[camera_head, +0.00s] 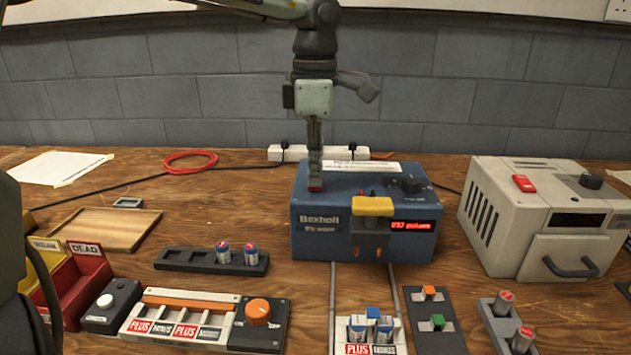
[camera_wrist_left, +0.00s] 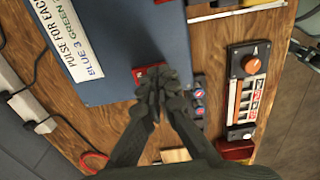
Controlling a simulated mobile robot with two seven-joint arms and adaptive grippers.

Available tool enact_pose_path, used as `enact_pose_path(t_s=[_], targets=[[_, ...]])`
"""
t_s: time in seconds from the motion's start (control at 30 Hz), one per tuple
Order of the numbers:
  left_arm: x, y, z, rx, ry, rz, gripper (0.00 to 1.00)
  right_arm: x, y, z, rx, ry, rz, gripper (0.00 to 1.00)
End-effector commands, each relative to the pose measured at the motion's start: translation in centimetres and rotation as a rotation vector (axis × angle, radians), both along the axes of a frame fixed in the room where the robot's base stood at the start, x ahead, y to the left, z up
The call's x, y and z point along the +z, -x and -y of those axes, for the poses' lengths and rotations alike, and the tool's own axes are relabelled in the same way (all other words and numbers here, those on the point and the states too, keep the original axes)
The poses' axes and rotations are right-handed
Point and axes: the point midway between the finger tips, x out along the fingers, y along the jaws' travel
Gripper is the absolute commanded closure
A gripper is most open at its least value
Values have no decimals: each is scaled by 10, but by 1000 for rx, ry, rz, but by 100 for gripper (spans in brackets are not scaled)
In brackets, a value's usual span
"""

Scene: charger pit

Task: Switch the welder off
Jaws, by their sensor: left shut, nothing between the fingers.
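The welder (camera_head: 322,242) is a blue box with a yellow lever (camera_head: 372,206) on its front, a lit red display (camera_head: 415,226) and a dark knob (camera_head: 408,184) on top. A small red switch (camera_head: 316,189) sits at the left of its top; it also shows in the left wrist view (camera_wrist_left: 148,70). My left gripper (camera_head: 315,183) points down with shut, empty fingers right at this switch and partly covers it. Whether the fingers touch it, and which way it is tipped, I cannot tell. My right gripper is not in view.
A beige machine (camera_head: 500,225) with a red switch stands to the right. In front lie a battery holder (camera_head: 190,259), a labelled tray with an orange knob (camera_head: 257,312) and small switch blocks. A power strip (camera_head: 295,152) and red cable (camera_head: 190,161) lie behind.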

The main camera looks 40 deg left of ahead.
Motion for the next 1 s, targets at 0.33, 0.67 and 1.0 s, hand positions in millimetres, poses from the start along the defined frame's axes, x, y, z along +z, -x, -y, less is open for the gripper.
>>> enact_pose_path(t_s=[0.33,0.67,1.0], targets=[[7,0,0,0,-1,0,100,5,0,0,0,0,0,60],[34,0,0,0,0,0,100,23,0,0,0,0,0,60],[61,0,0,0,-1,0,100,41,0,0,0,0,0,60]])
